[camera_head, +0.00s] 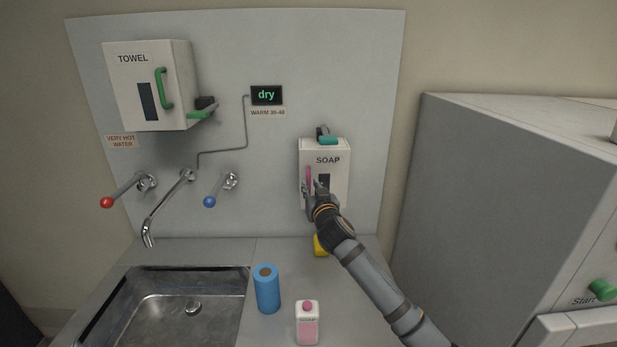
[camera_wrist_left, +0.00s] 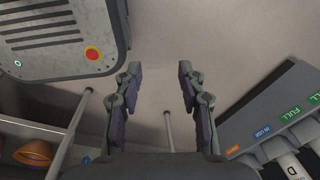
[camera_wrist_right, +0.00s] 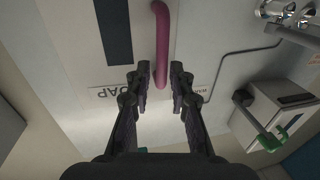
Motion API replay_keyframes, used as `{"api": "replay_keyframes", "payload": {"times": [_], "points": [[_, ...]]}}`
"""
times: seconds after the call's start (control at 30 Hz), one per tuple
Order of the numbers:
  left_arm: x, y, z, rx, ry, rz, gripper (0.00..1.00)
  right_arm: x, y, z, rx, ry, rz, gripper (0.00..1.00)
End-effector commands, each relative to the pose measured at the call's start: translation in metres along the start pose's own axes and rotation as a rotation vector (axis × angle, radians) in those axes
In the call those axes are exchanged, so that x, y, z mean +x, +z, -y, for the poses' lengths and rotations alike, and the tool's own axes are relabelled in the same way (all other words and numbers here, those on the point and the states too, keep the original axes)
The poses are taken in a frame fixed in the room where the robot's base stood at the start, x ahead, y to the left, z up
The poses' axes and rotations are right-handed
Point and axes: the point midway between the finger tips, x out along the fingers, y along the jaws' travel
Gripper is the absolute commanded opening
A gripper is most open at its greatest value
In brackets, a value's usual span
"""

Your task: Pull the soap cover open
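The white soap box (camera_head: 337,168) is mounted on the wall panel, and its front cover looks shut. A pink upright handle (camera_head: 309,178) is on the left of the cover, beside a dark window (camera_head: 324,182). My right gripper (camera_head: 313,190) is at this handle and hides its lower part. In the right wrist view, the pink handle (camera_wrist_right: 160,40) runs down between the fingers (camera_wrist_right: 160,75), with narrow gaps on both sides. These fingers are partly open. In the left wrist view, my left gripper (camera_wrist_left: 160,72) is open and empty, away from the box.
A teal piece (camera_head: 328,141) is on top of the soap box. A blue cylinder (camera_head: 267,288), a pink soap bottle (camera_head: 307,322) and a yellow object (camera_head: 321,245) stand on the counter. The sink (camera_head: 150,272), taps and towel box (camera_head: 150,85) are left. A grey cabinet (camera_head: 500,190) stands right.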

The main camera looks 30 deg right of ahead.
Motion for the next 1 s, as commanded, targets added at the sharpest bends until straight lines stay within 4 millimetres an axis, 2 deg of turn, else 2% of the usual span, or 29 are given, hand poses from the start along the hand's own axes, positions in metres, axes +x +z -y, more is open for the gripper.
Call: {"api": "replay_keyframes", "payload": {"times": [0.1,0.2,0.33,0.53,0.6,0.7,1.0], "points": [[-0.011,-0.037,-0.004,-0.005,0.005,-0.056,0.40,0.020,-0.003,0.001,0.003,0.000,0.000,0.22],[-0.015,-0.054,-0.007,-0.008,0.010,-0.081,0.40,0.030,-0.002,0.000,0.000,0.000,0.000,0.22],[-0.015,-0.050,-0.007,-0.008,0.010,-0.072,0.40,0.035,0.000,0.001,0.000,-0.001,0.000,0.22],[-0.013,-0.021,-0.008,-0.006,0.011,-0.031,0.40,0.036,0.001,0.001,0.000,-0.002,0.000,0.22],[-0.013,-0.018,-0.008,-0.006,0.011,-0.026,0.40,0.035,0.001,0.001,0.000,-0.002,0.000,0.13],[-0.013,-0.020,-0.007,-0.005,0.010,-0.028,0.40,0.035,0.000,0.001,0.000,-0.001,0.000,0.00],[-0.014,-0.035,-0.004,-0.005,0.006,-0.052,0.40,0.035,0.000,0.001,0.000,-0.002,0.000,0.00]]}}
